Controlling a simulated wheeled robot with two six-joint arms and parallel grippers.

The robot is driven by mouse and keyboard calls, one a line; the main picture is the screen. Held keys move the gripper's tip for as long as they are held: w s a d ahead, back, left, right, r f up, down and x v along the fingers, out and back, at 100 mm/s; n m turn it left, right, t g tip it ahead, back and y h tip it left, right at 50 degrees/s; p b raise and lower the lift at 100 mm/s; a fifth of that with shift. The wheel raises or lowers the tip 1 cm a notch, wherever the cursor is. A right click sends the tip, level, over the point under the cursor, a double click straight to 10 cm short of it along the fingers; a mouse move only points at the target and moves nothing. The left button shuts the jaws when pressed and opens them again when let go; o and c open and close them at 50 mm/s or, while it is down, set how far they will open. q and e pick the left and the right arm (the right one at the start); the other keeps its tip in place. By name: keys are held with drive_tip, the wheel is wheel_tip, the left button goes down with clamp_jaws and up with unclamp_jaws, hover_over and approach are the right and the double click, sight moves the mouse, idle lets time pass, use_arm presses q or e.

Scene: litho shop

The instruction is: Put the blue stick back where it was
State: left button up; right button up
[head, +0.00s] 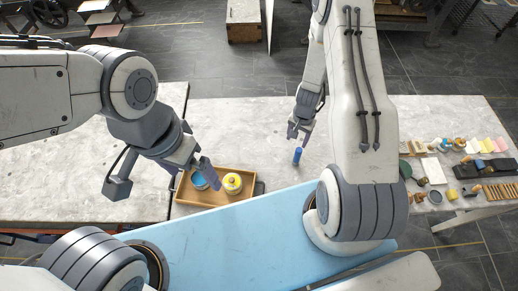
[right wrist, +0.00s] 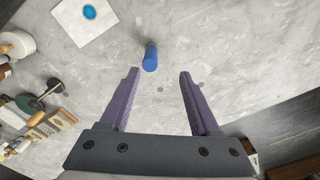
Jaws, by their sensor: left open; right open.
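The blue stick (head: 297,156) stands upright on the pale stone table. In the right wrist view the blue stick (right wrist: 150,57) is just beyond my open fingertips, between their lines and apart from both. My right gripper (head: 298,133) is open and empty, close to the stick in the head view; it also shows in the right wrist view (right wrist: 160,73). My left gripper (head: 207,173) is open above the wooden tray (head: 215,200), which holds a blue pot (head: 199,181) and a yellow pot (head: 233,184).
A white sheet with a blue spot (right wrist: 88,12) lies near the stick in the right wrist view. Several tools, small blocks and pads crowd the table's right end, with a white slab (head: 434,171) among them. The stone around the stick is clear.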

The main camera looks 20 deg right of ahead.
drive_tip(key=s+a+r+n+y, duration=0.1)
drive_tip(key=s+a+r+n, duration=0.2)
drive_tip(key=a+r+n, duration=1.2)
drive_tip(key=s+a+r+n, duration=0.1)
drive_tip(key=s+a+r, duration=0.3)
drive_tip(key=s+r, duration=0.4)
drive_tip(key=s+a+r+n, duration=0.1)
drive_tip(key=s+a+r, duration=0.3)
drive_tip(key=s+r, duration=0.4)
drive_tip(key=shift+s+r, duration=0.4)
drive_tip(key=shift+r, duration=0.5)
